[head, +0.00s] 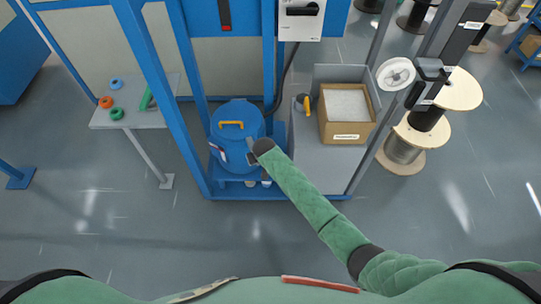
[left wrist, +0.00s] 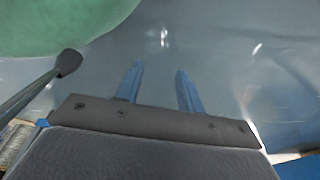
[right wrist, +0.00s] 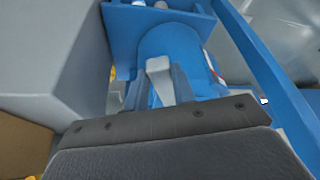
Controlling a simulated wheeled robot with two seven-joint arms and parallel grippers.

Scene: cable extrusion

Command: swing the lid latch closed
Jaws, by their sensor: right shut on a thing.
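A blue drum (head: 238,148) with a flat lid (head: 237,115) and a yellow handle (head: 231,125) stands upright inside the blue frame. A pale grey latch lever (right wrist: 160,74) sits against the drum's side in the right wrist view. My right gripper (right wrist: 158,88) is shut on this lever, one finger on each side of it. In the head view my right gripper (head: 252,157) is at the drum's right side, and the far end of the latch is hidden. My left gripper (left wrist: 157,78) is open and empty over bare floor, outside the head view.
Blue frame posts (head: 152,60) rise on the left. A small table (head: 135,116) with coloured rings is farther left. The front floor is clear.

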